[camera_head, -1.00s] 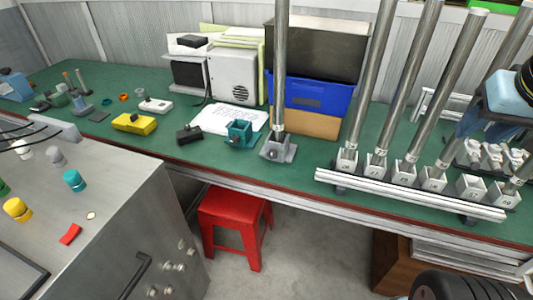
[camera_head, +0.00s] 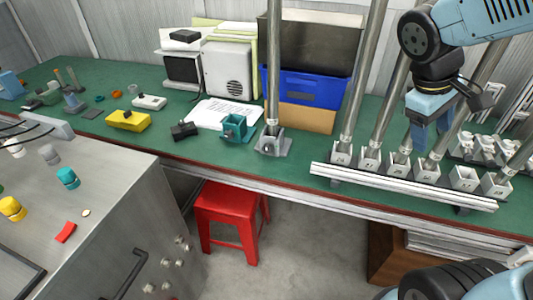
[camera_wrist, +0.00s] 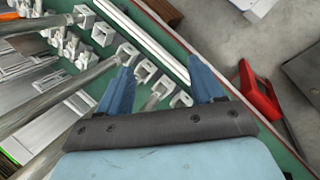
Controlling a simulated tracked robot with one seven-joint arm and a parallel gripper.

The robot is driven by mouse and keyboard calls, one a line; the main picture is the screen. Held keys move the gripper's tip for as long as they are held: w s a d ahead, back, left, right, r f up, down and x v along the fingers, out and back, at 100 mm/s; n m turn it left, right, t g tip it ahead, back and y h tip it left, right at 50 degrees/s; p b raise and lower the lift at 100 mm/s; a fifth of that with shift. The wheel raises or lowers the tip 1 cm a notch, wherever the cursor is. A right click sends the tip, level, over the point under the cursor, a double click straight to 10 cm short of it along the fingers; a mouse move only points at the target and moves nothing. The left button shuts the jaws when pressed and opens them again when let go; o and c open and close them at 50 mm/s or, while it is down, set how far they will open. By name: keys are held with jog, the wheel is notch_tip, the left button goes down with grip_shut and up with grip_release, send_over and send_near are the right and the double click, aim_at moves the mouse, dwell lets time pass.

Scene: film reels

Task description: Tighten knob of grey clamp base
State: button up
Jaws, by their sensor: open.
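The grey clamp base (camera_head: 272,146) stands near the front edge of the green bench in the head view, with a tall metal pole (camera_head: 273,70) upright in it. Its knob is too small to make out. My gripper (camera_head: 414,143) is open and empty, with blue fingers pointing down, in front of the tilted poles. It is well to the right of the grey clamp base and apart from it. In the wrist view my gripper (camera_wrist: 162,66) shows two spread fingers above the rail. I cannot pick out the grey clamp base there.
A teal clamp base (camera_head: 234,128) sits just left of the grey one. A white rail (camera_head: 400,187) with several numbered sockets and tilted poles lies at the right. A blue bin (camera_head: 310,87) is behind. A red stool (camera_head: 230,210) stands below the bench.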

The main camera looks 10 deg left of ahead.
jog(key=w+a+f+n+t+h, duration=0.1)
jog(key=w+a+f+n+h, duration=0.55)
jog(key=n, duration=0.25)
jog(key=n+t+y, duration=0.9)
jog(key=n+t, duration=0.7)
jog(key=n, duration=1)
send_near(267, 150)
jog(key=shift+y, duration=0.35)
jog(key=w, duration=0.8)
jog(key=shift+w+d+r, duration=0.15)
jog(key=shift+d, duration=0.2)
